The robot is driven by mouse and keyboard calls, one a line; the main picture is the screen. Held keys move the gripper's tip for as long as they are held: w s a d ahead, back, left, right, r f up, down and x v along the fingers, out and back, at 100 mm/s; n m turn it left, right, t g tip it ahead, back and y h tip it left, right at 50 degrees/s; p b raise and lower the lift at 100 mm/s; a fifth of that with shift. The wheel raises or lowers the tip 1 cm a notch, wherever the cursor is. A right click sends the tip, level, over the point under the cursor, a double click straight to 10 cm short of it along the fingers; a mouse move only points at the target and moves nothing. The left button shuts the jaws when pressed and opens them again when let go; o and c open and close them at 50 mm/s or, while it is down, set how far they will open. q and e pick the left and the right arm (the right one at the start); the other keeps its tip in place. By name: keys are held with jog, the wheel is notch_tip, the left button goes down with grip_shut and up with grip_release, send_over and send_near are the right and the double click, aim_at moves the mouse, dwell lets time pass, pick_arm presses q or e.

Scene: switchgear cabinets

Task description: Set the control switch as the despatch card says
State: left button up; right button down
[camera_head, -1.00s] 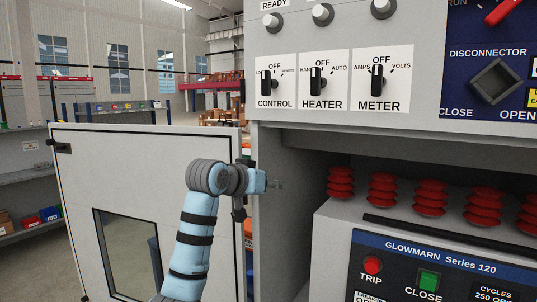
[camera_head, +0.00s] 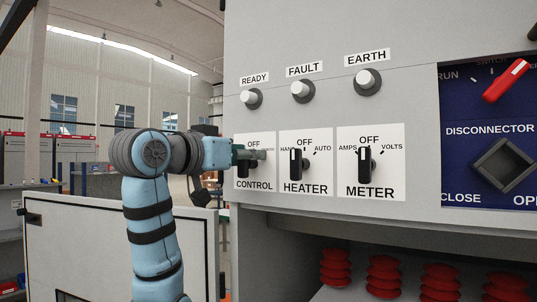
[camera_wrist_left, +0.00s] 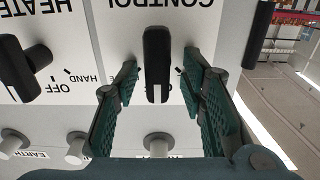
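The CONTROL switch (camera_wrist_left: 157,55) is a black knob on a white plate (camera_head: 255,176); in the left wrist view, which is upside down, its white line points towards the partly hidden OFF mark. My left gripper (camera_wrist_left: 160,68) is open, with one green finger on each side of the knob and a visible gap on both sides. In the head view my left gripper (camera_head: 251,156) is in front of the plate and covers part of the knob. The despatch card does not show in these frames. My right gripper is not in view.
The HEATER switch (camera_head: 295,164) and METER switch (camera_head: 364,162) sit just right of CONTROL. READY (camera_head: 251,98), FAULT (camera_head: 303,91) and EARTH (camera_head: 368,82) lamps are above. An open cabinet door (camera_head: 85,245) stands at lower left. The disconnector panel (camera_head: 490,130) is at right.

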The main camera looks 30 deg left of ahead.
pick_arm(q)
jog(key=shift+s+r, duration=0.15)
jog(key=shift+s, duration=0.15)
jog(key=shift+s+d+r, duration=0.1)
jog(key=shift+s, duration=0.3)
jog(key=shift+c, duration=1.3)
jog(key=shift+w, duration=0.2)
jog(key=c, duration=0.3)
jog(key=shift+w, duration=0.1)
grip_shut()
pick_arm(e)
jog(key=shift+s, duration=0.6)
